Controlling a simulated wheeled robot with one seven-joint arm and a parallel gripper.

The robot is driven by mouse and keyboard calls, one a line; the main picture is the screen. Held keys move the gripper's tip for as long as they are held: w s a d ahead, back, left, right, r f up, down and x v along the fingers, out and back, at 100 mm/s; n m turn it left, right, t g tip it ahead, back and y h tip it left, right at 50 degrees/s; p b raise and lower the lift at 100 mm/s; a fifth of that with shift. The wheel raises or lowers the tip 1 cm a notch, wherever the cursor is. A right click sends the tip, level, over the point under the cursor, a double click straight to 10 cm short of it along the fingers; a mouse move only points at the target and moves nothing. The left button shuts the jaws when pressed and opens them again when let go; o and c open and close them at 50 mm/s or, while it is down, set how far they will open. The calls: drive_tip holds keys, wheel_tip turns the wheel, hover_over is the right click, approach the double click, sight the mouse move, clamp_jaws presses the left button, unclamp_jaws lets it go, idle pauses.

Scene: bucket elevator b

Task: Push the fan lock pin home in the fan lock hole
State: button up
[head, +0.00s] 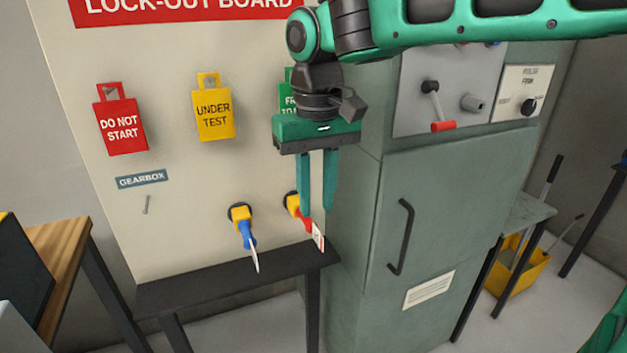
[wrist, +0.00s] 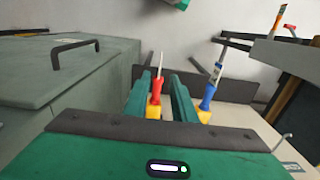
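No pin or hole labelled for the fan can be read in either view, so I cannot tell which is the fan lock pin. My gripper (head: 317,207) points down in front of the board, its two green fingers apart with a gap between them. A red key-like piece with a white tag (head: 307,222) sits in a yellow mount on the board, close by the fingertips. In the wrist view the red piece (wrist: 156,91) shows between the fingers; contact cannot be told. A blue tagged piece (head: 247,235) in another yellow mount is to its left.
A dark narrow shelf (head: 205,281) lies below the mounts. The grey-green cabinet (head: 365,240) with a black handle stands close on the right. Red (head: 122,126) and yellow (head: 213,115) tags hang on the lock-out board; a green one is partly hidden. A small hook (head: 146,205) hangs under the GEARBOX label.

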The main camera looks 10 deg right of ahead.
sight(317, 228)
wheel_tip(317, 228, down, 7)
drive_tip(key=shift+r, duration=0.1)
idle(0.3)
clamp_jaws()
